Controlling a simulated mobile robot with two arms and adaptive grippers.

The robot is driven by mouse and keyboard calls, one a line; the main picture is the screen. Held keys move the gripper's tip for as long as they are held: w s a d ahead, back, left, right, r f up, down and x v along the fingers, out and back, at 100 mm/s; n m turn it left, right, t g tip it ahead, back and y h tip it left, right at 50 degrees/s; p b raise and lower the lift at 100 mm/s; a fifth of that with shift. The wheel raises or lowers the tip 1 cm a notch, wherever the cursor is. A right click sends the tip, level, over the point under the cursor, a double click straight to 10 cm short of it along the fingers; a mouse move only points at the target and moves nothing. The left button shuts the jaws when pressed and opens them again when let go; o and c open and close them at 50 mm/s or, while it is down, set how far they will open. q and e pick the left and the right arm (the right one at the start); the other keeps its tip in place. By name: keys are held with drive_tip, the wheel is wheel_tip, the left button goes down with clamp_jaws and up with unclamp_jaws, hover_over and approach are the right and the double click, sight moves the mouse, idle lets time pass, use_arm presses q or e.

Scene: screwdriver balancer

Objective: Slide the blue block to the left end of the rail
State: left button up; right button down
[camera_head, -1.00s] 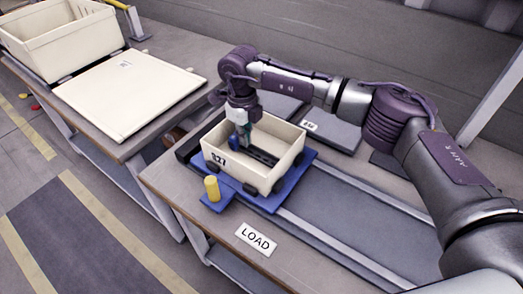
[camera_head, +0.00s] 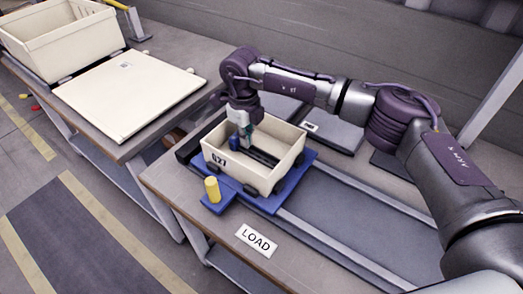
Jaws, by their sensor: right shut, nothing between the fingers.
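A dark rail (camera_head: 264,157) lies inside the box. The blue block (camera_head: 234,142) is at the left end of the visible part of the rail; the near wall hides some of it. My right gripper (camera_head: 245,136) reaches down into the box, just right of the block. Its fingers are shut with nothing between them. Whether they touch the block is too small to tell. My left gripper is not in view.
A yellow peg (camera_head: 212,188) stands on the blue plate's front corner. A LOAD sign (camera_head: 256,240) lies on the table's front edge. A grey track (camera_head: 370,215) runs right. Another table at left holds a cream lid (camera_head: 130,90) and an empty cream bin (camera_head: 62,42).

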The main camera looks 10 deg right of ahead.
drive_tip(key=shift+r, duration=0.1)
idle(0.4)
drive_tip(key=shift+d+r+p, duration=0.1)
drive_tip(key=shift+r+p, duration=0.35)
drive_tip(key=shift+r, duration=0.45)
drive_tip(key=r+p, duration=0.2)
drive_tip(key=r, duration=0.3)
drive_tip(key=shift+s+d+p, duration=0.25)
drive_tip(key=shift+s+p, duration=0.1)
drive_tip(key=shift+p, duration=0.05)
